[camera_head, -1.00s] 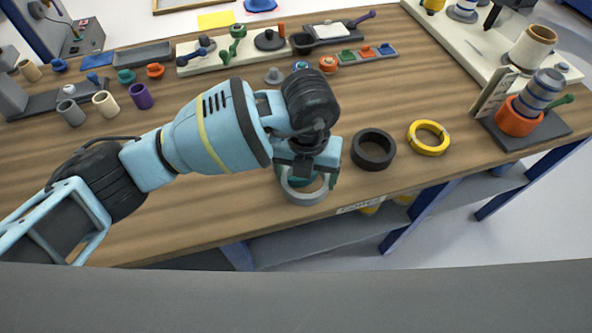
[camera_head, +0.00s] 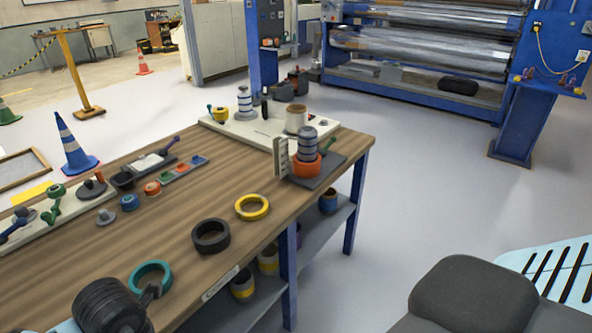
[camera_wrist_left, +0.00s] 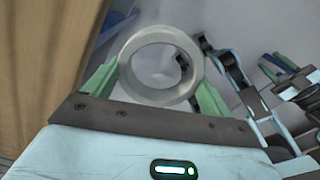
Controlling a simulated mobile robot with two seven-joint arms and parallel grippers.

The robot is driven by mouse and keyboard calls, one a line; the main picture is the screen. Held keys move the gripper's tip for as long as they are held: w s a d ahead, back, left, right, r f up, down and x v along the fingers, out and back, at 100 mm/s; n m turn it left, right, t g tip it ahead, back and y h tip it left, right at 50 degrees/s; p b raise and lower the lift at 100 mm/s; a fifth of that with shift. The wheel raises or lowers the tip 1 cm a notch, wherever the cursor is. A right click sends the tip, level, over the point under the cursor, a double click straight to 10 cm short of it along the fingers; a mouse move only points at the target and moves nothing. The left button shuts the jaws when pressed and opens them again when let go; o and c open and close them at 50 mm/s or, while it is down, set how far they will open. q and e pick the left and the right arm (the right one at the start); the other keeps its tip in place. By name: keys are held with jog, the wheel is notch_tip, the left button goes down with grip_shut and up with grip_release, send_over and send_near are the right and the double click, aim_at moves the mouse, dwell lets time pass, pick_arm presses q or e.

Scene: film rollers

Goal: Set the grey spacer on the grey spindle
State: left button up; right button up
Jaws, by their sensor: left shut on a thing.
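The grey spacer (camera_wrist_left: 160,68) is a wide ring held between the green fingers of my left gripper (camera_wrist_left: 159,84) in the left wrist view, its opening facing the camera. The gripper is shut on it. In the head view only part of the left wrist shows at the bottom left, and the spacer cannot be made out there. A striped grey roller (camera_head: 307,145) stands in an orange ring (camera_head: 305,166) on a dark base at the table's far right. I cannot tell which upright is the grey spindle. What seems to be my right gripper (camera_wrist_left: 277,66) is small at the wrist view's right.
A teal ring (camera_head: 151,277), a black ring (camera_head: 211,237) and a yellow ring (camera_head: 252,207) lie along the table's front edge. A cream board (camera_head: 255,133) holds a striped post (camera_head: 245,101) and a tan cup (camera_head: 296,119).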

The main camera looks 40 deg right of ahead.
pick_arm(q)
jog(key=a+m, duration=0.1)
jog(key=m, duration=0.1)
jog(key=a+f+m, duration=0.1)
jog(key=a+m, duration=0.2)
jog(key=shift+s+a+f+m+p, duration=0.1)
jog(key=shift+s+f+m+p, duration=0.1)
jog(key=shift+s+m+p, duration=0.15)
jog(key=s+a+m+p, duration=0.1)
jog(key=s+a+m, duration=0.2)
jog(key=a+m, duration=0.4)
jog(key=s+a+f+m+p, duration=0.1)
jog(key=s+a+m, duration=0.3)
jog(key=m, duration=0.9)
jog(key=a, duration=0.3)
jog(key=shift+s+f+p, duration=0.2)
jog(key=shift+s+p, duration=0.1)
pick_arm(e)
jog(key=w+r+t, duration=0.1)
jog(key=w+r, duration=0.3)
jog(key=r, duration=0.1)
jog(key=shift+w+d, duration=0.2)
jog(key=shift+w, duration=0.1)
pick_arm(q)
jog(key=shift+d, duration=0.15)
pick_arm(e)
jog(key=shift+d, duration=0.1)
